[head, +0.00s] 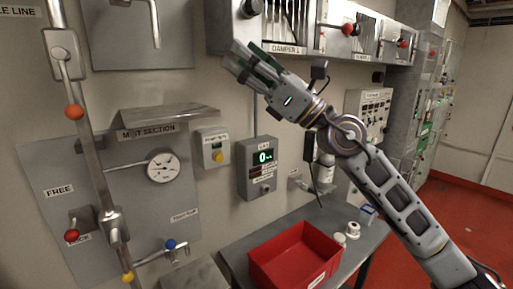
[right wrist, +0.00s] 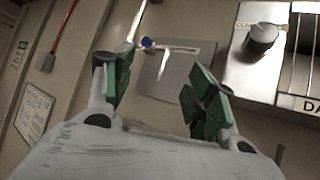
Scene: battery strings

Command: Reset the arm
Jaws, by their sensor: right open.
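My right gripper (head: 245,62) is raised in front of the wall, at the lower left of the damper panel (head: 290,30) in the head view. In the right wrist view its green-padded fingers (right wrist: 160,95) are spread apart with nothing between them. A grey plate with a blue-knobbed lever (right wrist: 180,70) shows behind the gap. The black knob (right wrist: 262,38) of the damper panel is to the right of the fingers. My left gripper is in neither view.
A red bin (head: 262,265) stands on the grey table (head: 235,250) below my arm. A gauge panel (head: 130,190) and a pipe with a red-knobbed lever (head: 85,150) are at the left. A digital display box (head: 258,178) is under the gripper. Red floor is open at the right.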

